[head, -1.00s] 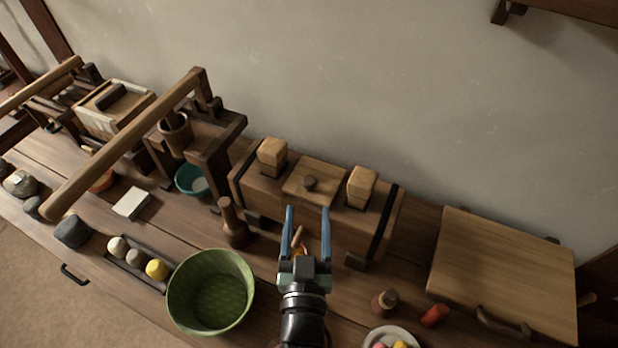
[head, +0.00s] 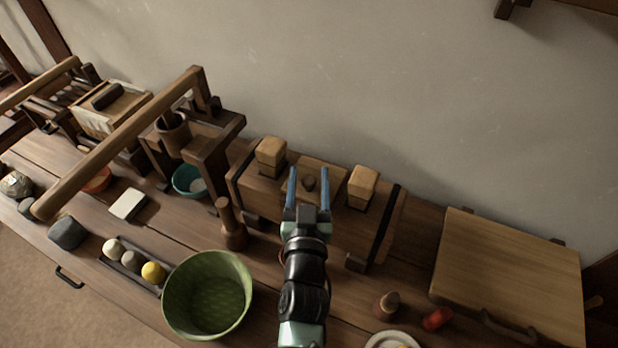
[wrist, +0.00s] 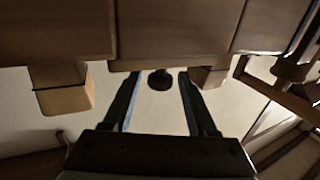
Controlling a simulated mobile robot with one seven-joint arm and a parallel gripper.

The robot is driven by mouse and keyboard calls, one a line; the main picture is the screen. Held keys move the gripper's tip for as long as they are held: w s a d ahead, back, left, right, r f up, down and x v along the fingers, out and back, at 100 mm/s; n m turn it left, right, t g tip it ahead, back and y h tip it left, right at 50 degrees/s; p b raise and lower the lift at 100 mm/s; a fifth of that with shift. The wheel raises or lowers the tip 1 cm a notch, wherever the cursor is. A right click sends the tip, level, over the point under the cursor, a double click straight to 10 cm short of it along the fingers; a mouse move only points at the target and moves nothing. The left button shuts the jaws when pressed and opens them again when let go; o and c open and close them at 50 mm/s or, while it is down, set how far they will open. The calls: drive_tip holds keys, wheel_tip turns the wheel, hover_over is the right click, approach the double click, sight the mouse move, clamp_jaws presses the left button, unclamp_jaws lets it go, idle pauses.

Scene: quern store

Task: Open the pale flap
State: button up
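A pale wooden panel (head: 312,169) with a dark round knob (head: 308,184) lies in the top of a long wooden chest (head: 262,190), between two pale blocks. A larger pale hinged board (head: 510,265) with a dark handle (head: 508,328) at its front edge lies closed at the right; I cannot tell for certain which is the flap. My gripper (head: 308,172) is open and empty at the chest, its blue fingers apart. In the wrist view the knob (wrist: 160,80) shows between the fingertips (wrist: 158,76), with no clear contact. The panel's front part is hidden by my gripper.
The pale blocks (head: 271,155) (head: 362,186) stand close on either side of the fingers. A green basket (head: 207,295), a wooden pestle-like piece (head: 231,228) and a long beam (head: 120,142) are to the left. A stopper-like piece (head: 386,304) and red object (head: 437,318) stand front right.

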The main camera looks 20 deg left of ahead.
clamp_jaws()
idle(1.2)
